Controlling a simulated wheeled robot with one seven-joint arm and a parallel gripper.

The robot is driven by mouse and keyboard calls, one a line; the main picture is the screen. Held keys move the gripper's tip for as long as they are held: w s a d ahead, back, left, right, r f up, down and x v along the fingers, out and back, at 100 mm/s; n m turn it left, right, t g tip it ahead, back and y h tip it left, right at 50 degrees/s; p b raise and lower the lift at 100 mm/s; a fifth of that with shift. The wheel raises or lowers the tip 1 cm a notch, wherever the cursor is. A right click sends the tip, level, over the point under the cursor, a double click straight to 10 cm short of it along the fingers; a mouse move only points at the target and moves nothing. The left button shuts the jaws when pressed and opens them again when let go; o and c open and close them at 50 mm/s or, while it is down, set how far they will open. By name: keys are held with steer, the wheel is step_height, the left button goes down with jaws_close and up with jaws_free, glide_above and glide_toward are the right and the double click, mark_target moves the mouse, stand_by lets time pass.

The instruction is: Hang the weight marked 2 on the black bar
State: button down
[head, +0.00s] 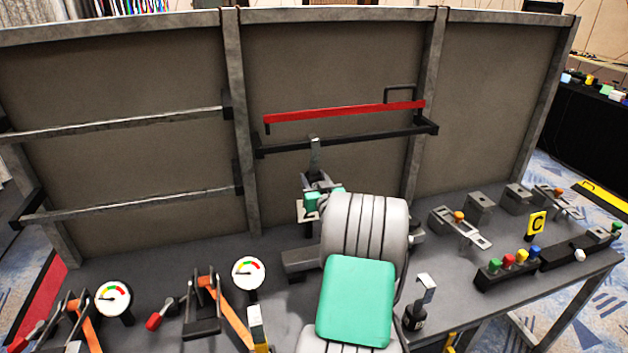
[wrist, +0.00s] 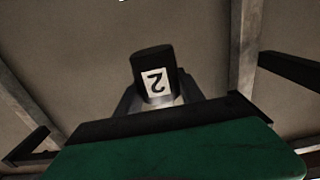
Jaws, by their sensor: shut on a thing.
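The weight marked 2 (wrist: 153,62) is a black cylinder with a white label, which reads upside down in the wrist view. My gripper (wrist: 158,100) is shut around it. In the head view my gripper (head: 319,186) is in front of the wall's middle panel, mostly hidden by my arm. The weight's grey hook (head: 315,152) rises above it and overlaps the black bar (head: 350,139) near its left end. I cannot tell whether the hook touches the bar.
A red bar (head: 345,111) runs just above the black bar. Two grey rails (head: 120,121) are on the left panel. Another black hooked weight (head: 415,317) stands on the table at right. Gauges (head: 248,273), clamps and coloured buttons (head: 508,262) crowd the table.

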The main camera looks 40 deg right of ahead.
steer(key=shift+r, duration=0.25)
